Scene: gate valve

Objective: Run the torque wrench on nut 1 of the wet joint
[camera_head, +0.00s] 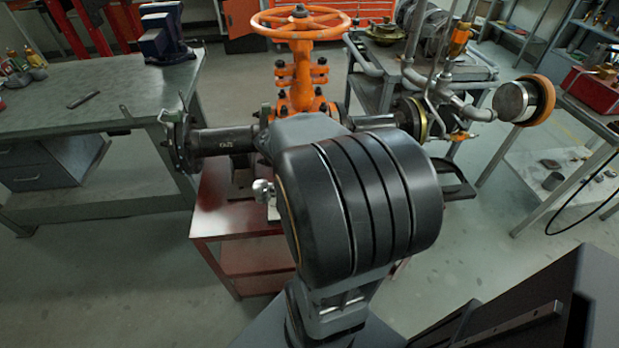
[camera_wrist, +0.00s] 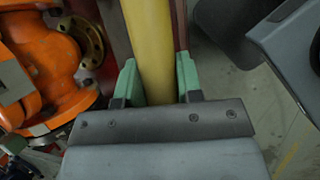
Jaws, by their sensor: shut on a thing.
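In the wrist view my gripper (camera_wrist: 158,82) has its two green fingers closed on either side of a yellow bar (camera_wrist: 150,30), which looks like the torque wrench's handle. The bar runs away toward the top edge; its far end is out of view. The orange gate valve (camera_head: 300,75) stands upright with its handwheel on top, and its body fills the left of the wrist view (camera_wrist: 45,65). A flange with bolt holes shows beside it. In the head view my arm hides the gripper, the wrench and part of the valve's flanges. I cannot single out nut 1.
A dark pipe (camera_head: 222,140) runs left from the valve to an end flange. A red stand (camera_head: 215,222) is below. A workbench (camera_head: 90,95) with a vise is at left. Piping with a round gauge-like part (camera_head: 515,103) is at right. Open floor lies at the lower left.

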